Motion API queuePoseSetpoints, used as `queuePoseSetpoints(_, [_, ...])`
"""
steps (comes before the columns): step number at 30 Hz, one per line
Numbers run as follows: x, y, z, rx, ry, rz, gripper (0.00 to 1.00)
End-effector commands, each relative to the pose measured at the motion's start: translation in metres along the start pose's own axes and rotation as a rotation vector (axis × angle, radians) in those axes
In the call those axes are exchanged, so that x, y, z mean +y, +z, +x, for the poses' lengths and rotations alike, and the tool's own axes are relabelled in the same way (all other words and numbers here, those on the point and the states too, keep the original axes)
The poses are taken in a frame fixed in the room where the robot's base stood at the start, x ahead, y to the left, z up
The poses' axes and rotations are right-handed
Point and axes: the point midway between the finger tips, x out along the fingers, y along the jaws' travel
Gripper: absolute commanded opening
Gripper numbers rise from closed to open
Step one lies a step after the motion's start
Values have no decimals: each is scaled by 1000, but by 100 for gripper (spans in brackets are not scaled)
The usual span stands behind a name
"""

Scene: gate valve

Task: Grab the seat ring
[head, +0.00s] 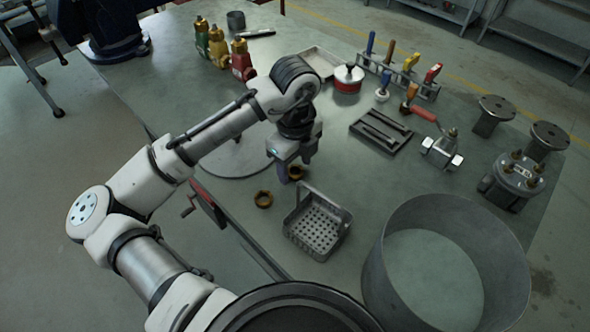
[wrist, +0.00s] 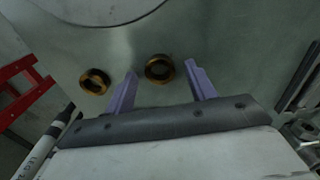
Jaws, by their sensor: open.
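Two small brass-coloured rings lie on the green-grey table; I cannot tell for certain which is the seat ring. One round ring (head: 297,178) is under my gripper (head: 295,165) in the head view, partly hidden by it. In the wrist view this round ring (wrist: 151,77) lies between the two purple fingertips of my gripper (wrist: 160,69). The gripper is open and empty, with a finger on each side; their height above the table is unclear. The other ring (head: 263,206), more angular in outline, lies to the left, outside the fingers, in the wrist view (wrist: 88,90).
A perforated metal basket (head: 316,232) stands just right of the rings. A large grey cylinder (head: 385,275) is at the lower right. A red-handled vise (head: 205,197) is at the table's left edge. Bottles, tools and valve parts stand farther back.

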Motion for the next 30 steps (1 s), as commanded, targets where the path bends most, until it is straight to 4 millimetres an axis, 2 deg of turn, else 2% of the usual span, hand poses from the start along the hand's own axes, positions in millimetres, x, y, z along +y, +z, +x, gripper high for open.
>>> queuePoseSetpoints(9, [0,0,6,-1,0,0,54])
queuePoseSetpoints(20, [0,0,6,-1,0,0,8])
queuePoseSetpoints(30, [0,0,1,-1,0,0,7])
